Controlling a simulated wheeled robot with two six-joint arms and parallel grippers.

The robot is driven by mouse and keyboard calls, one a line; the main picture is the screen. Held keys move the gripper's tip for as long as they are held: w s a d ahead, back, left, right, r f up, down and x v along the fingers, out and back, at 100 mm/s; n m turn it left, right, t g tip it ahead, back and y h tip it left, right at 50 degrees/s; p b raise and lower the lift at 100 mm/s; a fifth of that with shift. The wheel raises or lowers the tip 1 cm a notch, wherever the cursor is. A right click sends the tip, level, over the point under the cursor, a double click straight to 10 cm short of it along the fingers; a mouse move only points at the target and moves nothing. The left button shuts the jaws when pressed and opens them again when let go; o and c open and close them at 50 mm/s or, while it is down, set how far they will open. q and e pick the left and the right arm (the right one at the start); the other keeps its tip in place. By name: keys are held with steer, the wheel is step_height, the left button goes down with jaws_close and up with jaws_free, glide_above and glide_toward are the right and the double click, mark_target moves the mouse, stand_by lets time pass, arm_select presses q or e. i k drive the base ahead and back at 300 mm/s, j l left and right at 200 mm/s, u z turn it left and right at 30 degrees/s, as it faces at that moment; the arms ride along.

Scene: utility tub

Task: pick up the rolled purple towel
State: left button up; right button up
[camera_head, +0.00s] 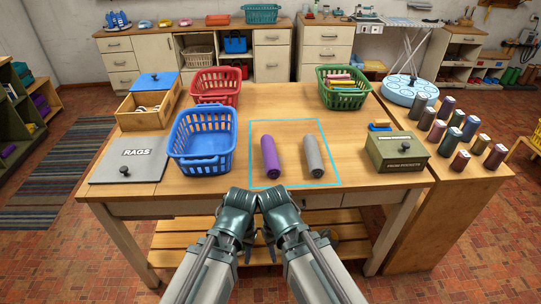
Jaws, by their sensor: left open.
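The rolled purple towel (270,157) lies on the wooden table inside a light-blue outlined square, its length running away from me. A rolled grey towel (313,154) lies to its right inside the same outline, apart from it. My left gripper (247,246) is in front of the table's near edge, nearer to me than the purple towel and apart from it. It is open and its fingers are mostly hidden by my arm. My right gripper (269,244) is close beside it, also before the table edge; its jaws are too hidden to judge.
A red basket (216,100) and a green basket (342,101) stand farther back. A green box (398,160) is at right. The table middle behind the outline is clear.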

mark_target(273, 168)
steer(key=i+j, duration=0.1)
steer(key=j, duration=0.25)
steer(key=i+j, duration=0.15)
steer(key=j, duration=0.2)
steer(key=i+j, duration=0.1)
steer(key=j, duration=0.25)
steer(key=i+j, duration=0.1)
steer(key=j, duration=0.25)
steer(key=j+z, duration=0.25)
steer(key=i+z, duration=0.1)
steer(key=z, duration=1.4)
